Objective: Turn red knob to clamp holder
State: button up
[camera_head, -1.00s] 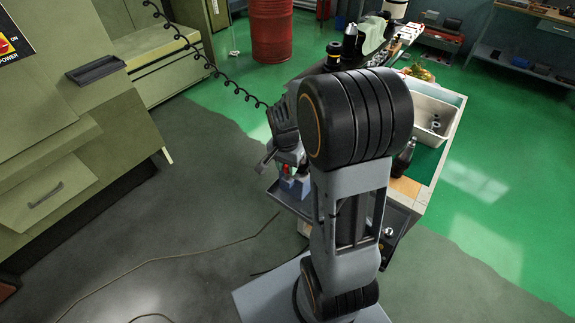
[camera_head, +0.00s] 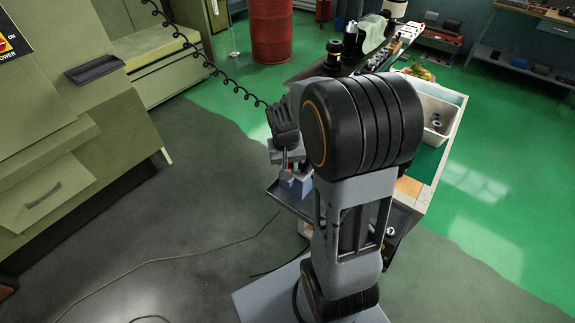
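My gripper (camera_head: 287,157) is at the left edge of the cart, over a small blue-grey clamping block (camera_head: 298,184). A small patch of red, likely the red knob (camera_head: 293,167), shows just under the gripper above this block. Most of the knob and any holder in the block are hidden behind my gripper and arm. The fingers are too small and covered to tell if they are open or touching the knob.
The cart's dark tray (camera_head: 283,200) lies under the block. A white bin (camera_head: 437,118) with small parts stands on the cart at right. A coiled black cable (camera_head: 222,80) hangs behind my wrist.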

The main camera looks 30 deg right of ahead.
jog(key=n, duration=0.5)
jog(key=shift+b, duration=0.3)
jog(key=shift+d+n+t, duration=0.1)
jog(key=shift+n+t, duration=0.2)
jog(key=shift+n, duration=2)
jog(key=o, duration=0.9)
jog(key=r, duration=0.9)
jog(key=r+b, duration=0.1)
jog(key=r, duration=0.4)
jog(key=shift+s+a, duration=0.15)
jog(key=shift+a, duration=0.15)
